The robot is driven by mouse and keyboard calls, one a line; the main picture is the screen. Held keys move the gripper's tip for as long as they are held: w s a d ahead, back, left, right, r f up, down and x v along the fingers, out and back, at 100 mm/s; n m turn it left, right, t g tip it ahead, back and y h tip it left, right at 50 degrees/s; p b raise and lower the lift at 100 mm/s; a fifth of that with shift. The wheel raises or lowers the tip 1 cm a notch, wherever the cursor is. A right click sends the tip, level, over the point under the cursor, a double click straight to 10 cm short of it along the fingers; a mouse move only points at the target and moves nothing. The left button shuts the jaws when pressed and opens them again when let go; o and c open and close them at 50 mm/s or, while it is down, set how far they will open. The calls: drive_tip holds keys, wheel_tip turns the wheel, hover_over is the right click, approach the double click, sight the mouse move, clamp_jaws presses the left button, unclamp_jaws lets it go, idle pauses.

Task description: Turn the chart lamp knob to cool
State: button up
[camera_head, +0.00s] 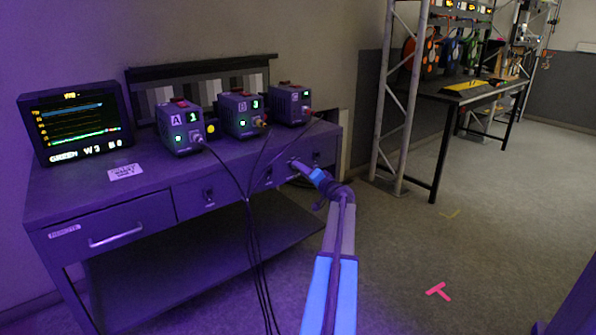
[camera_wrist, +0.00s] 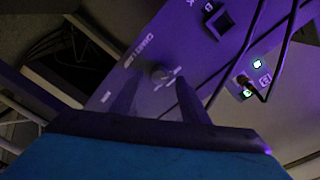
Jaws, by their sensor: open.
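The chart lamp knob (camera_wrist: 160,73) is a small dark round knob on the purple front panel, beside the printed chart lamp label (camera_wrist: 126,51) in the wrist view. Small print stands on either side of it, too blurred to read surely. I cannot tell which way the knob points. My gripper (camera_wrist: 156,80) is open, with one finger to each side of the knob in the picture; I see no clear contact. In the head view my gripper (camera_head: 293,161) is at the front of the desk, and the knob cannot be made out there.
The purple desk (camera_head: 150,188) carries a monitor (camera_head: 75,120) and boxes A (camera_head: 180,127), B (camera_head: 241,112) and a third (camera_head: 290,104). Black cables (camera_head: 252,225) hang down the desk front, left of my arm.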

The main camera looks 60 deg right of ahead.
drive_tip(key=shift+x, duration=1.15)
drive_tip(key=c, duration=0.9)
drive_tip(key=shift+a, duration=0.35)
clamp_jaws()
drive_tip(key=shift+d, duration=0.3)
